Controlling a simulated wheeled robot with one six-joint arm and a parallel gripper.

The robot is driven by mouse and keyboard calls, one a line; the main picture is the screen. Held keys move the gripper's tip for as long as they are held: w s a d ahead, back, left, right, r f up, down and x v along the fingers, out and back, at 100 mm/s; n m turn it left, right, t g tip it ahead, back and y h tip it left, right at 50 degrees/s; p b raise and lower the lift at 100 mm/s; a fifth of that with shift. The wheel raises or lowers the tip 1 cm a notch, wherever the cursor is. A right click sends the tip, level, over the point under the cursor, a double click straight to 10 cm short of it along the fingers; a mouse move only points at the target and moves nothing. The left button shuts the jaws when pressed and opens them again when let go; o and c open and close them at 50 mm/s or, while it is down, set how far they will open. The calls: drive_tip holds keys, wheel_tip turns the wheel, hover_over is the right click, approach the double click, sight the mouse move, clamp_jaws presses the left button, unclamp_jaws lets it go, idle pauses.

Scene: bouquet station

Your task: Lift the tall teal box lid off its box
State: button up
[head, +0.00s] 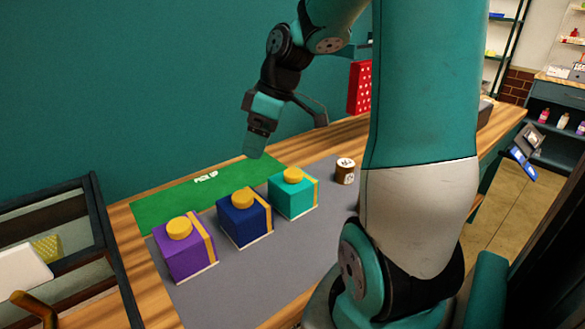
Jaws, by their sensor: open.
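The teal box (294,203) stands upright on the grey mat, at the right end of a row of three boxes. Its teal lid (289,184) is on top, with a round yellow knob (293,175) and a yellow band down the right side. My gripper (290,137) hangs in the air above and behind the row, apart from the teal box. It is open and nothing shows between its fingers. The lower edge of the lid is hard to make out at this size.
A blue box (243,222) and a purple box (188,255) stand left of the teal one. A small brown cylinder (344,171) stands to its right. The green pick-up mat (175,203) behind is clear. A dark-framed case (62,250) is at the left.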

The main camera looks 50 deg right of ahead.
drive_tip(key=s+d+r+h+p, duration=0.1)
drive_tip(key=s+d, duration=0.1)
drive_tip(key=d, duration=0.6)
drive_tip(key=s+d+r+p, duration=0.1)
drive_tip(key=s+d+p, duration=0.15)
drive_tip(key=d, duration=0.55)
drive_tip(key=t+p, duration=0.1)
drive_tip(key=p, duration=0.1)
hover_over(294, 173)
drive_tip(key=s+d, duration=0.2)
drive_tip(key=f, duration=1.1)
drive_tip(key=shift+a, duration=0.2)
drive_tip(key=shift+w+a+f+p, duration=0.15)
drive_tip(key=shift+a+f+p, duration=0.05)
drive_tip(key=shift+f+p, duration=0.35)
drive_tip(key=shift+p+x, duration=0.8)
drive_tip(key=shift+x, duration=1.35)
drive_tip(key=c, duration=1)
